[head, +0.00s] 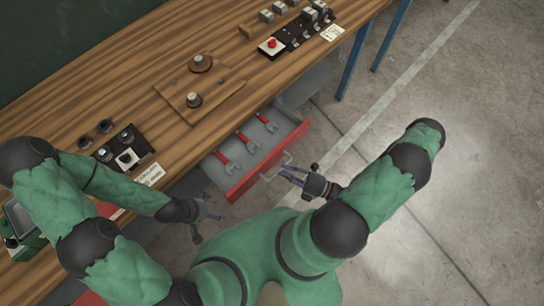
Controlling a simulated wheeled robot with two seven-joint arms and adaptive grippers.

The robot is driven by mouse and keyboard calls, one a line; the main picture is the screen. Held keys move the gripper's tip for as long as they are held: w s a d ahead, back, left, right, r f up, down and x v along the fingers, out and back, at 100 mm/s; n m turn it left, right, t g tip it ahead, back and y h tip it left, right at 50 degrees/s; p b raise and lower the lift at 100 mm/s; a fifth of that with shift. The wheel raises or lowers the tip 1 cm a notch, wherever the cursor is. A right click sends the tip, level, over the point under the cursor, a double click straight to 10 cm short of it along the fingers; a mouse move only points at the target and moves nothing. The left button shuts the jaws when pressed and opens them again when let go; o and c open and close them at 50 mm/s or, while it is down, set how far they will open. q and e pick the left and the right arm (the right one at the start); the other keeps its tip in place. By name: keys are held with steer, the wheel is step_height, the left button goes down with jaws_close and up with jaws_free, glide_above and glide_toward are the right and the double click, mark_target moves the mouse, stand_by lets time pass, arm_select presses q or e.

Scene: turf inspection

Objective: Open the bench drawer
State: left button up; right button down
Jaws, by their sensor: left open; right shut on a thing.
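The bench drawer (254,173) stands pulled out from under the wooden bench top (95,78), with its red front toward me. Several red-handled wrenches (247,143) lie in its grey tray. A light metal handle (286,158) sticks out from the drawer front. My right gripper (287,172) is at this handle and shut on it; the fingers partly cover the handle. My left gripper (208,208) is open and empty, left of and below the drawer front, apart from it.
On the bench lie a wooden board with round knobs (198,88), a red button box (271,46), a dark block with parts (124,149) and small grey blocks (310,14). Blue bench legs (352,60) stand at the right. The concrete floor to the right is clear.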

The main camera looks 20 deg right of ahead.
steer(key=s+d, duration=0.2)
steer(key=s, duration=0.4)
steer(key=shift+s+d, duration=0.2)
steer(key=shift+s, duration=0.05)
steer(key=c, duration=1.1)
jaws_free()
steer(key=shift+c, duration=0.2)
steer(key=v, duration=1.2)
steer(key=shift+f, duration=0.1)
